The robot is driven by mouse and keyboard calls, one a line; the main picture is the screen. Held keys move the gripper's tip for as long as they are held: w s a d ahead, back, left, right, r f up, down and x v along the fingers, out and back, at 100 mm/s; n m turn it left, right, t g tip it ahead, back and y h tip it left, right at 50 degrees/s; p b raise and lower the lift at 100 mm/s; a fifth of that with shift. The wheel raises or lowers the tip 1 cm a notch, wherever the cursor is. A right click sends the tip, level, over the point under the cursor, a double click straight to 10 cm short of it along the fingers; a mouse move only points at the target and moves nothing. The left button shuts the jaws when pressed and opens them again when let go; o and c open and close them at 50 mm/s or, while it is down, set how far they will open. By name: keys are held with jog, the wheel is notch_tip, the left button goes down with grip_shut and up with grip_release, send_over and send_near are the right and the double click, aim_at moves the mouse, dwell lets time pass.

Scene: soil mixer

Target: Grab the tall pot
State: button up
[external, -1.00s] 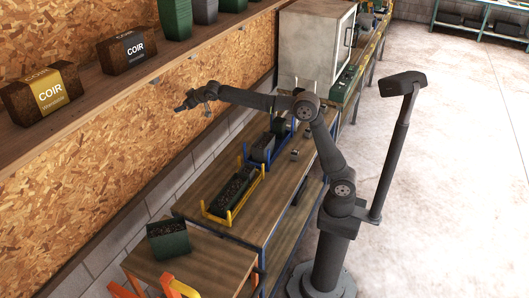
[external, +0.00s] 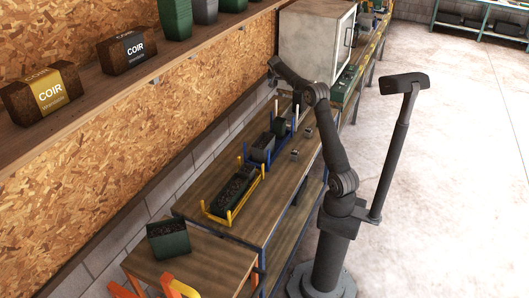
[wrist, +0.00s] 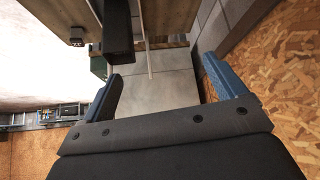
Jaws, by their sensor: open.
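A tall, dark green, tapered pot (external: 174,20) stands on the upper shelf in the external view, its top cut off by the frame. A grey pot (external: 205,12) and another green pot (external: 233,5) stand beside it. I cannot tell which pot is the tall one named.
Dark pots (external: 262,148) sit in a blue rack on the workbench. A yellow rack (external: 217,219) holds a soil-filled tray. A soil-filled green pot (external: 169,240) stands on the lower left table. A white cabinet (external: 313,45) stands behind my gripper. Coir blocks (external: 127,50) sit on the shelf.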

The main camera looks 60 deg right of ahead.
jog(key=s+d+f+m+g, duration=0.1)
jog(key=s+d+f+m, duration=0.15)
jog(key=s+d, duration=0.5)
send_over(298, 101)
jog(key=w, duration=0.1)
jog(key=shift+y, duration=0.3)
notch_tip(298, 101, down, 9)
jog(key=shift+r, duration=0.1)
jog(key=shift+x, duration=3)
jog(key=shift+s, duration=0.15)
jog(key=c, duration=1.1)
jog(key=shift+c, duration=0.3)
jog(key=shift+r, duration=0.2)
